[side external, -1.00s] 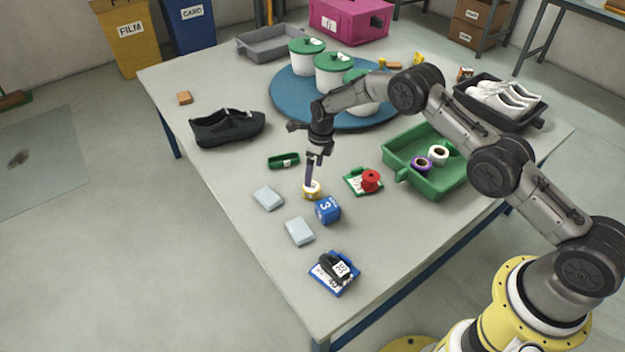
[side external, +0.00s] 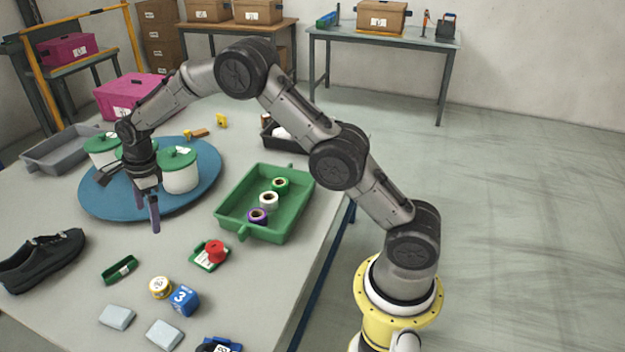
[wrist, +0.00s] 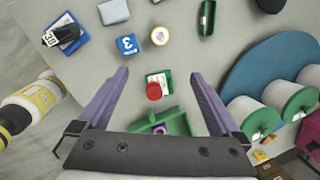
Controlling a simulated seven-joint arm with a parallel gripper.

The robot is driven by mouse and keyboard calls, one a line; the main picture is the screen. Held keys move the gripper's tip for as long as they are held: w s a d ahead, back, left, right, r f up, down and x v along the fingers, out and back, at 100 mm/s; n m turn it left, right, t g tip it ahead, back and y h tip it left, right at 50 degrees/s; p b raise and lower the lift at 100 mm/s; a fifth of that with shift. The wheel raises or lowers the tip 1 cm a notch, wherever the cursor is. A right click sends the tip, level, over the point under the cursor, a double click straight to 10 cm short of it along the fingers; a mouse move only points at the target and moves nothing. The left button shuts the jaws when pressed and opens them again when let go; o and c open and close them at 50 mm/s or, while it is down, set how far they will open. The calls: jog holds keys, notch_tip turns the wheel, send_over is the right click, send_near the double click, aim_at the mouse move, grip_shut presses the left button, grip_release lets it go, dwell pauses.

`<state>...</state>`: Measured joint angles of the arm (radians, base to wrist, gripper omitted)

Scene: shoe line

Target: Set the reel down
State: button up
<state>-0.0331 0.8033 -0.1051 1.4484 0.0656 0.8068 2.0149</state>
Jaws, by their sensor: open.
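A small yellow reel (side external: 160,287) with a pale top sits on the table close beside a blue cube marked 3 (side external: 184,301); I cannot tell whether they touch. It also shows in the wrist view (wrist: 160,36). My gripper (side external: 148,212) is open and empty, raised above the table, with its purple fingers pointing down and apart from the yellow reel. In the wrist view the fingers (wrist: 159,75) are wide apart with nothing between them held. A red reel (side external: 215,251) rests on a green and white card (side external: 206,262).
A green tray (side external: 232,220) holds purple (side external: 257,217), white (side external: 269,200) and green (side external: 280,184) reels. White tubs with green lids (side external: 180,172) stand on a blue disc (side external: 95,205). A black shoe (side external: 45,258), a green case (side external: 120,269) and pale blocks (side external: 164,334) lie nearby.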

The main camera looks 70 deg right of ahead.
jog(key=s+d+r+n+t, duration=0.2)
jog(key=s+r+n, duration=0.9)
jog(key=s+r, duration=0.7)
jog(key=s+f+n+t, duration=0.1)
jog(key=s+n, duration=1.1)
jog(key=s, duration=1.1)
jog(key=shift+d+h, duration=0.3)
jog(key=shift+d, duration=0.15)
